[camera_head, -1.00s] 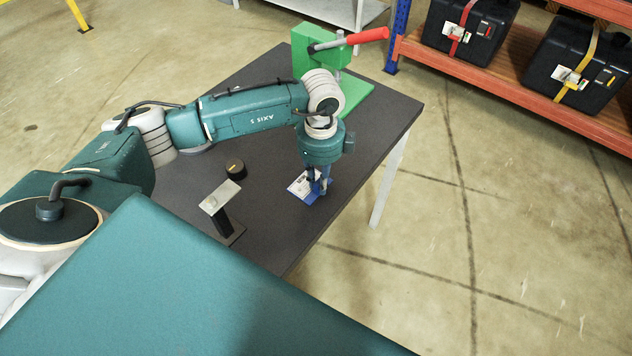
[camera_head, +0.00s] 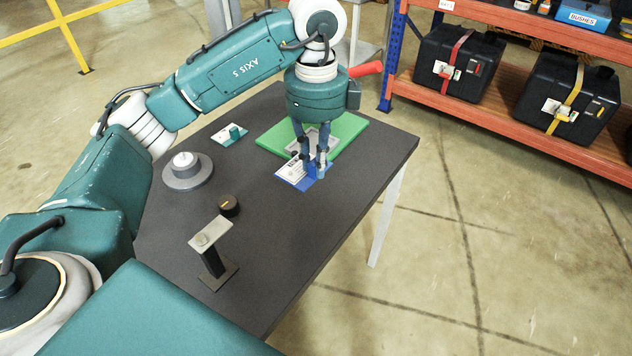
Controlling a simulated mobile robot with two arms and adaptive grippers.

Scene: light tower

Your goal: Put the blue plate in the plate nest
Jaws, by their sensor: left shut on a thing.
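The blue plate (camera_head: 291,184) carries a white printed label and a blue block on top. My left gripper (camera_head: 312,170) points down and is shut on the plate, apparently at its block. The plate is in front of the green base (camera_head: 350,131) and overlaps its near edge in the picture. I cannot tell its height above the table. A grey piece (camera_head: 300,146) on the green base is partly hidden behind the fingers; I cannot tell whether it is the plate nest. My right gripper is not in view.
On the dark table (camera_head: 290,240) stand a black post with a metal top (camera_head: 212,262), a black knob (camera_head: 228,206), a round grey base (camera_head: 187,175) and a white plate with a teal block (camera_head: 229,135). A red handle (camera_head: 367,69) shows behind my arm.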

